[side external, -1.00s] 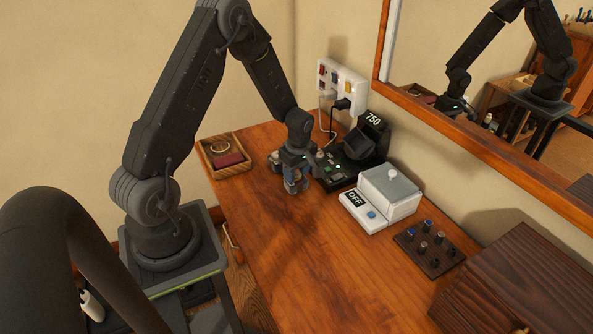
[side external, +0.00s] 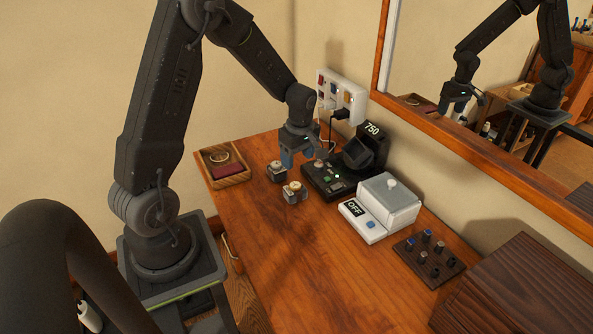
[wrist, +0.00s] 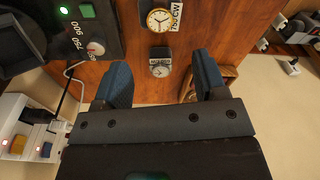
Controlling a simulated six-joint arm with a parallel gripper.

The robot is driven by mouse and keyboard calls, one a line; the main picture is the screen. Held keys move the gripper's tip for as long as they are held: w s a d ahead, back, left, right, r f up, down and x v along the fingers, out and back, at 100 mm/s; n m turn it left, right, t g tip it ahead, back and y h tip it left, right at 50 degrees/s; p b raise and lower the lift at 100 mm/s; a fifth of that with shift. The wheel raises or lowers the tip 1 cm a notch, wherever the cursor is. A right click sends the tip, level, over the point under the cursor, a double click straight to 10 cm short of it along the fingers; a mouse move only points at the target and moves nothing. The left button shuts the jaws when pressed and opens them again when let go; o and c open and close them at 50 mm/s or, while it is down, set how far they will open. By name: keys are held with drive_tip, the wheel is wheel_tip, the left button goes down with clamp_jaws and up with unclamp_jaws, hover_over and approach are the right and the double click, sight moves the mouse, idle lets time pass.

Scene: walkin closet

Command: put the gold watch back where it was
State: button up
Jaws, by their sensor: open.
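The gold watch (side external: 294,189), with a pale face, sits on a small dark block on the desk, in front of the black winder (side external: 338,179). The wrist view shows its gold rim (wrist: 159,19) at the top, with a white "750 CW" label beside it. A silver watch (side external: 276,169) on a similar dark block stands beside it; it also shows in the wrist view (wrist: 160,68). My gripper (side external: 299,162) is open and empty above the desk, beyond the two watches. Its blue fingers (wrist: 163,82) are spread apart in the wrist view.
A wooden tray (side external: 238,180) holds a dark red item and a round gold-coloured one. A white box reading OFF (side external: 379,206), a dark knob board (side external: 428,256) and a wooden cabinet (side external: 510,290) stand to the right. A socket panel (side external: 342,95) is behind. The desk's front is clear.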

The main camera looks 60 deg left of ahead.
drive_tip(key=s+d+r+m+t, duration=0.1)
drive_tip(key=d+r+m, duration=0.15)
drive_tip(key=r, duration=0.25)
drive_tip(key=s+d+r+m, duration=0.1)
drive_tip(key=d+r+m, duration=0.15)
drive_tip(key=r, duration=0.25)
drive_tip(key=s+d+r+m+t, duration=0.2)
drive_tip(key=s+d+r+m, duration=0.3)
drive_tip(key=s+d+m, duration=0.2)
drive_tip(key=s+d+r+m+t+h, duration=0.1)
drive_tip(key=s+d+r+m+t, duration=0.1)
drive_tip(key=s+d+r+m, duration=0.3)
drive_tip(key=s+d+m, duration=0.2)
drive_tip(key=m, duration=0.1)
drive_tip(key=shift+s+d+m+t, duration=0.3)
drive_tip(key=shift+s+d+t, duration=0.05)
drive_tip(key=shift+d+t, duration=0.05)
idle(0.6)
